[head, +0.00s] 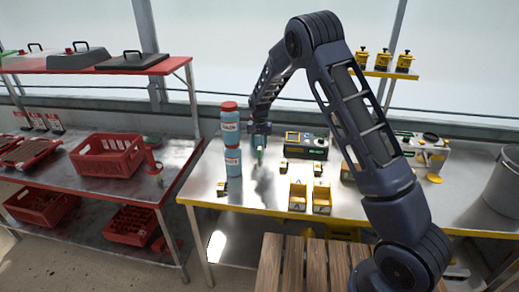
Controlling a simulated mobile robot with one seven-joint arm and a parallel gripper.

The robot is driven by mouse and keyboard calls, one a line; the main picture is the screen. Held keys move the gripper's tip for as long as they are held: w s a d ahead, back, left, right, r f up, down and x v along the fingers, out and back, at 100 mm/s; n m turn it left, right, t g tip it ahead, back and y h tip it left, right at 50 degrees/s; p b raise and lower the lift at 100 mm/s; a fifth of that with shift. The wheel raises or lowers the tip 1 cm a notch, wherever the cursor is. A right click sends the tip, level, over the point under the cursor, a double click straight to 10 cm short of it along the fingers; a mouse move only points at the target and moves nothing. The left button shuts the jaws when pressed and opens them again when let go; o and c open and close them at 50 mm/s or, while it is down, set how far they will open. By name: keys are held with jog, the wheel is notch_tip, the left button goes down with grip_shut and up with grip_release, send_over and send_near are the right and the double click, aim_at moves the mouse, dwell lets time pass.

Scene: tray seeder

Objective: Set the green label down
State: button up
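My gripper (260,146) is at the end of my dark arm, pointing down over the left part of the yellow-edged metal table (240,196). A small green piece, which looks like the green label (258,158), shows upright at its fingertips. The gripper appears shut on it. The label is above or near the tabletop; I cannot tell whether it touches. Its writing is too small to read.
Stacked blue containers with red lids (231,150) stand close left of my gripper. A black-and-yellow device (306,146) is to the right, with yellow bins (298,197) in front. A red-edged table with a red crate (107,156) is at left. Some tabletop in front is clear.

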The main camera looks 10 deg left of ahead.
aim_at(260, 148)
notch_tip(260, 148, up, 8)
jog(key=r, duration=0.1)
jog(key=s+d+r+y, duration=0.1)
jog(key=s+d+r, duration=0.2)
jog(key=d+r, duration=1)
jog(key=s+d+r+t, duration=0.1)
jog(key=s+d+r, duration=0.35)
jog(key=d, duration=0.35)
jog(key=s+d+r+t, duration=0.1)
jog(key=s+d+r, duration=0.35)
jog(key=d, duration=0.35)
jog(key=s+d+t, duration=0.1)
jog(key=s+d, duration=0.4)
jog(key=s, duration=0.3)
jog(key=s+d, duration=0.5)
jog(key=s, duration=0.3)
jog(key=s+d+t+h, duration=0.1)
jog(key=s+d, duration=0.5)
jog(key=s, duration=0.3)
jog(key=shift+f+t, duration=0.2)
jog(key=shift+t, duration=0.1)
